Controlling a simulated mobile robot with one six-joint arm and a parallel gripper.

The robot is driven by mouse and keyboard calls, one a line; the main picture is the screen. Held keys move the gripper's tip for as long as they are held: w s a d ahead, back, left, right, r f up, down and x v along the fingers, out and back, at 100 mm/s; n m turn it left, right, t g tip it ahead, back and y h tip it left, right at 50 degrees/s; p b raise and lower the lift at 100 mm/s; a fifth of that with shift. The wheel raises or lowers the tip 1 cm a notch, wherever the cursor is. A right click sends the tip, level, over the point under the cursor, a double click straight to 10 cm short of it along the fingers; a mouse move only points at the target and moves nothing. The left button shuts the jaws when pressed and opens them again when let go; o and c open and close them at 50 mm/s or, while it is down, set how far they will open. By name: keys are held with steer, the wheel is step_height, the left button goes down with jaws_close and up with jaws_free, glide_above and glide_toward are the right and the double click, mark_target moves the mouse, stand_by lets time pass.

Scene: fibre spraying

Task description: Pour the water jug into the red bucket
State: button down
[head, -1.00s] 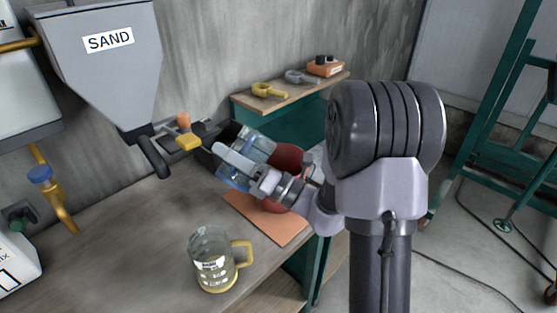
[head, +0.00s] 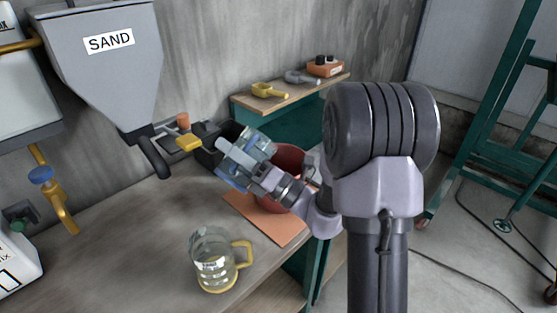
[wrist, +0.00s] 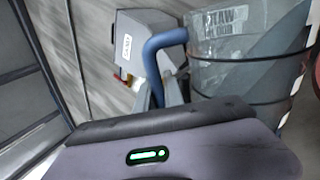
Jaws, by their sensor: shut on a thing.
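The water jug (head: 258,143) is clear with a blue handle (wrist: 163,42). My gripper (head: 238,165) is shut on the jug by its handle, off the table. The jug is tilted at the near-left side of the red bucket (head: 290,158), partly overlapping it in the head view. The bucket stands on an orange mat (head: 262,222), partly hidden by the jug and my arm. In the wrist view the clear jug wall (wrist: 235,75) fills the upper right, with blurred lettering. I cannot tell whether water is flowing out.
A second clear jug with a yellow handle (head: 215,262) stands upright at the table's front. A black container (head: 215,153) stands behind the held jug. A shelf (head: 290,97) holds scoops.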

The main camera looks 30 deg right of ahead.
steer(key=shift+w+d+r+m+t+h+p, duration=0.15)
steer(key=shift+d+r+m+t+h+p, duration=0.25)
steer(key=shift+r+m+p, duration=0.35)
steer(key=shift+w+d+r+m+t+h+p, duration=0.1)
steer(key=shift+d+r+m+t+h+p, duration=0.15)
steer(key=shift+d+r+m+t+p, duration=0.45)
steer(key=shift+w+d+r+m+t+h+p, duration=0.15)
steer(key=shift+r+m+t+h+p, duration=0.2)
steer(key=shift+m, duration=0.7)
steer(key=shift+r, duration=0.2)
steer(key=shift+w+d+r+m+t+h+p, duration=0.15)
steer(key=shift+d+m+p, duration=0.15)
steer(key=shift+m+p, duration=0.1)
steer(key=shift+w+d+r+m+t+h+p, duration=0.1)
steer(key=shift+d+r+m+h+p, duration=0.05)
steer(key=shift+d+m+p, duration=0.2)
steer(key=shift+w+d+r+m, duration=0.1)
steer(key=shift+d+r+m, duration=0.05)
steer(key=shift+d+m, duration=0.1)
steer(key=shift+w+d+r+m+t+h+p, duration=0.25)
steer(key=shift+d+m+t+h+p, duration=0.25)
steer(key=shift+p, duration=0.4)
